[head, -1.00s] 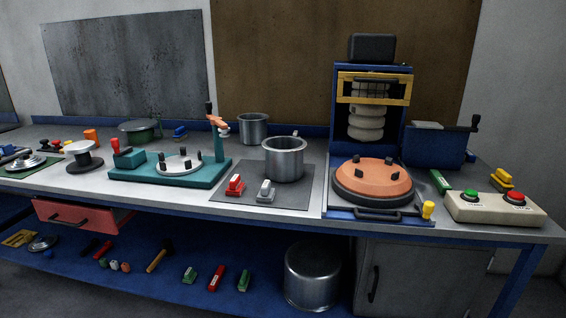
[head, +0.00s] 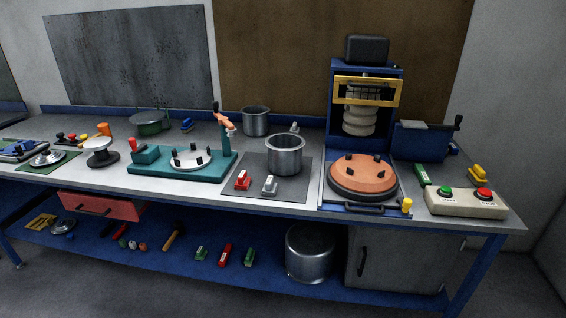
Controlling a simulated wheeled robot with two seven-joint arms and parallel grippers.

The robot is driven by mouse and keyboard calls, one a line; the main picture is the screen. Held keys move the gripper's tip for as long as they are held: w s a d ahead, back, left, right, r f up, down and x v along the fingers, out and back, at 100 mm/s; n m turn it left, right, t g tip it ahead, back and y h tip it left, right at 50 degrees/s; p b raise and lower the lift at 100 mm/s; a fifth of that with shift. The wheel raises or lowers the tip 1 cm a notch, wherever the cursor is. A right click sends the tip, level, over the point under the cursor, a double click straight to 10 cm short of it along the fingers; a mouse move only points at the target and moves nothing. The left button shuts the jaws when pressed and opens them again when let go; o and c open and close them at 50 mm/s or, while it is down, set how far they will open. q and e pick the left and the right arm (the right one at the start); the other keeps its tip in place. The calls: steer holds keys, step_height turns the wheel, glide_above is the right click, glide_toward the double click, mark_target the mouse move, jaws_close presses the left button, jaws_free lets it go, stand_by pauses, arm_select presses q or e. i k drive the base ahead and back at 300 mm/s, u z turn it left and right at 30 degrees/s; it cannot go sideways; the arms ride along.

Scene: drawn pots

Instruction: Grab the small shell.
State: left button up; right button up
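Three open metal pots that could be shells are in the head view. One pot (head: 286,158) stands upright on a grey mat (head: 232,190) mid-bench. Another pot (head: 256,122) stands upright behind it, near the back of the bench, and looks smallest in the picture. A larger pot (head: 312,255) stands on the lower blue shelf. I cannot tell for sure which one is called the small shell. Neither of my grippers is in view.
A blue press (head: 328,115) with an orange round plate (head: 362,175) stands right of the mat. A teal fixture (head: 170,170) is to the left. A button box (head: 466,203) is at the right end.

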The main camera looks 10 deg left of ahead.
mark_target(285, 150)
steer(key=z, duration=1.15)
steer(key=k, duration=0.1)
steer(key=u, duration=2.45)
steer(key=i, duration=1.55)
steer(key=z, duration=0.8)
